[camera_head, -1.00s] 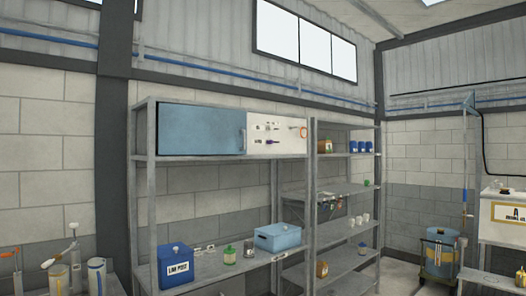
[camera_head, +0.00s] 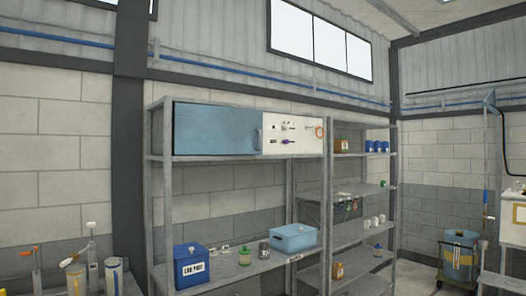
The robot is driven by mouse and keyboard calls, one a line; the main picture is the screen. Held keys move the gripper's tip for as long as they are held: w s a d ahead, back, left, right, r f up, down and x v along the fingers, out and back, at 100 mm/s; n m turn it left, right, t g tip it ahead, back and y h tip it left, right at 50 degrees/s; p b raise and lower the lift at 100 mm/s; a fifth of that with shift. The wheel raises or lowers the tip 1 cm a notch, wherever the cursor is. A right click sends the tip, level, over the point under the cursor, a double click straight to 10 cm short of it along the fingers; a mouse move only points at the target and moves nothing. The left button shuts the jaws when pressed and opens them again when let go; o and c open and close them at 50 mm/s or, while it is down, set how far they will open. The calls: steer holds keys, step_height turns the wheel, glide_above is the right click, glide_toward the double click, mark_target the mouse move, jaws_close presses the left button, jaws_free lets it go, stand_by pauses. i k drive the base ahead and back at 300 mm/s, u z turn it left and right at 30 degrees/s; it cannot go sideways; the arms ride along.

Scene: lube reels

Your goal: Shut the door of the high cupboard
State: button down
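The high cupboard (camera_head: 240,101) sits at the top of a grey metal shelf rack, left of centre. Its blue door (camera_head: 215,130) covers the left and middle part of the front, with a handle (camera_head: 258,137) near the door's right edge. To the right of the door a white panel (camera_head: 307,143) shows, with small labelled items, a purple item and an orange ring on it. I cannot tell from here whether this panel lies inside the cupboard. My gripper is not in view.
The rack's lower shelf (camera_head: 245,275) holds a dark blue box (camera_head: 190,264), a light blue bin (camera_head: 293,238) and small cans. A second rack (camera_head: 352,240) adjoins on the right. Pump-like tools (camera_head: 92,262) stand at lower left. A blue drum (camera_head: 459,250) stands at far right.

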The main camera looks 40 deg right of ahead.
mark_target(199, 129)
steer(key=i, duration=1)
